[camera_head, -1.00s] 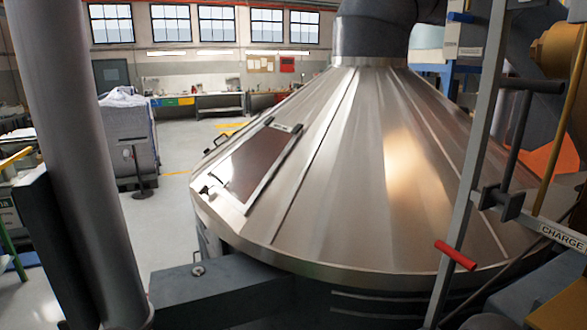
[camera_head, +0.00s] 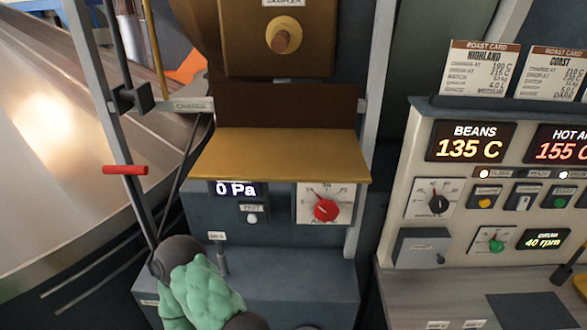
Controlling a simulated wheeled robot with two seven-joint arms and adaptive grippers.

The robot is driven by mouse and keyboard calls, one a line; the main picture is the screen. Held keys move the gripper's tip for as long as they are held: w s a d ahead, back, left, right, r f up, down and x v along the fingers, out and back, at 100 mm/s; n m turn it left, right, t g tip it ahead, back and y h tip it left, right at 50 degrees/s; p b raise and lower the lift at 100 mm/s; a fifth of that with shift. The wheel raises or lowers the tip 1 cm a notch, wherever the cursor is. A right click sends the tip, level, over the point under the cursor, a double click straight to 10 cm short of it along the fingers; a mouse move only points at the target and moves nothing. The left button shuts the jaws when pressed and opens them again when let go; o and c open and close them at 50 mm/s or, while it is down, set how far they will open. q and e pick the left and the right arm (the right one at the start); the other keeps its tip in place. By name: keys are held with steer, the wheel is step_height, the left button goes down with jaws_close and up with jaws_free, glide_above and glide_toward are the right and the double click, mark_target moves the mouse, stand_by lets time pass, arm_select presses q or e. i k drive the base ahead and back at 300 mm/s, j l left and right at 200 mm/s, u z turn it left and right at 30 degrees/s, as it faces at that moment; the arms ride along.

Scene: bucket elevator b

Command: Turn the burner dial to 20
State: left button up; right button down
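Three dials show, and their labels are too small to read surely, so I cannot tell which is the burner dial. A black-knobbed dial (camera_head: 438,204) sits on the pale control panel at right, below the BEANS 135 C display. A green-knobbed dial (camera_head: 495,243) sits lower on that panel, left of the 40 rpm display. A red-knobbed dial (camera_head: 325,209) sits on a white plate in the middle, right of the 0 Pa display (camera_head: 237,189). Neither gripper's fingers are in view. A green lumpy shape with dark rounded ends (camera_head: 206,291) is at bottom left.
A yellow-brown shelf (camera_head: 280,155) juts out above the red dial. A red-handled lever (camera_head: 125,170) and a CHARGE label (camera_head: 190,105) are at left. The control panel (camera_head: 400,180) carries several small buttons. A grey counter (camera_head: 450,292) runs below it.

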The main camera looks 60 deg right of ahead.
mark_target(439, 204)
steer(key=z, duration=3.25)
steer(key=k+l+u, duration=0.1)
steer(key=u, duration=0.4)
steer(key=k+l+u, duration=0.15)
steer(key=l+u, duration=0.15)
steer(key=u, duration=0.15)
steer(key=k+l+u, duration=0.1)
steer(key=u, duration=0.4)
steer(key=k+j, duration=0.05)
steer(key=k, duration=0.05)
